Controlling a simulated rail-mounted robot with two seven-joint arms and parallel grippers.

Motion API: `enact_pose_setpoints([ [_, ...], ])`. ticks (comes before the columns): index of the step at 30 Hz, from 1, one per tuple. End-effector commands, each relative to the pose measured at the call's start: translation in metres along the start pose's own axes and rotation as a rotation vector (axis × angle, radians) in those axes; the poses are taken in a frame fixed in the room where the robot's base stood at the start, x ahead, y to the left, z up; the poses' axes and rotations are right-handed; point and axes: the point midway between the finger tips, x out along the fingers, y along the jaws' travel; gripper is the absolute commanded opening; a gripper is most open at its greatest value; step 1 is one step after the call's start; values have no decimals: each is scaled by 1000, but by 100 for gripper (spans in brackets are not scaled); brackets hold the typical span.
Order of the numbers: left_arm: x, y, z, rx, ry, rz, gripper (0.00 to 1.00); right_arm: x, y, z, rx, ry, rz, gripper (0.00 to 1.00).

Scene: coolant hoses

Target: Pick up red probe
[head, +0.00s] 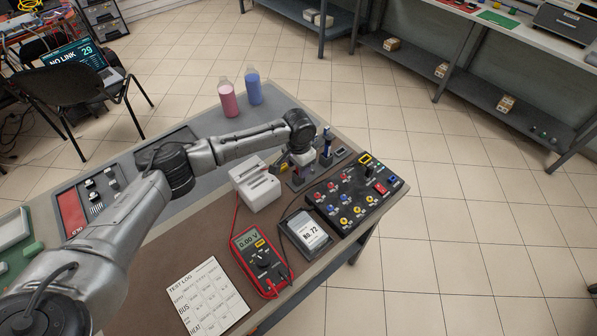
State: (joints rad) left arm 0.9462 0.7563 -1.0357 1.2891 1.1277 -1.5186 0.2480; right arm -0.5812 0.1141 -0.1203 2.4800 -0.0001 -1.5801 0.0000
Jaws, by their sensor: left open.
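My left arm reaches in from the left. Its gripper (298,176) points down at the far side of the bench, just behind and right of a white slotted block (258,188). It is open, and I see nothing held in it. A red multimeter (260,260) reading 0.00 V lies nearer the front edge. A thin red lead (236,214) runs from the meter toward the left side of the white block. I cannot clearly make out the red probe itself. My right gripper is out of view.
A black panel (352,220) with coloured sockets lies right of the gripper. A grey device labelled No. 72 (309,233) and a test log sheet (207,297) lie in front. Pink (229,100) and blue (254,88) bottles stand behind. Small tools crowd the gripper's right.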

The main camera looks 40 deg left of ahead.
Motion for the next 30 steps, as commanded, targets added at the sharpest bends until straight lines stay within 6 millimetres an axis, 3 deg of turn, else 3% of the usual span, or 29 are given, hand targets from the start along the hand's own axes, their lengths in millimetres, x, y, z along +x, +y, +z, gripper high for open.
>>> enact_pose_setpoints([
  [5,0,0,0,0,0,0,47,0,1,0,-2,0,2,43],
  [20,0,0,0,0,0,0,0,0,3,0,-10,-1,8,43],
  [30,-4,0,0,0,1,0,0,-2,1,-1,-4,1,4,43],
])
